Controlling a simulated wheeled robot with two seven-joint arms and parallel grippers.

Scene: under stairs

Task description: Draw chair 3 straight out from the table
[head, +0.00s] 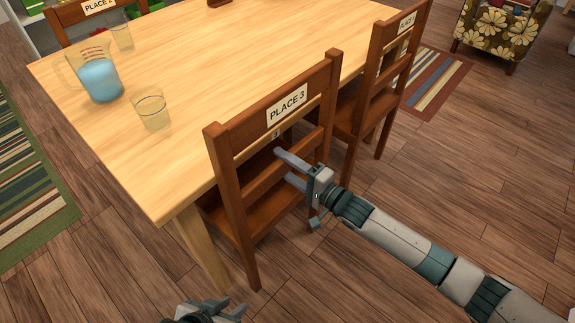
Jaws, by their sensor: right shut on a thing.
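Chair 3 (228,138) is a brown wooden chair with a white "PLACE 3" label on its top rail. It stands upright at the near long side of the light wooden table (205,60), its back towards me and its seat partly hidden under the tabletop. My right gripper (284,166) comes in from the right, with one finger above and one below the middle slat of the chair's back, and is shut on it. My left gripper (228,307) is low at the bottom edge, apart from the chair, its fingers spread and empty; part of it is cut off.
Another labelled chair (383,62) stands close on the right of chair 3. A jug of blue liquid (101,82) and glasses (152,110) stand on the table. A flowered armchair (497,35) and a striped rug (436,82) lie beyond. The wooden floor nearer me is clear.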

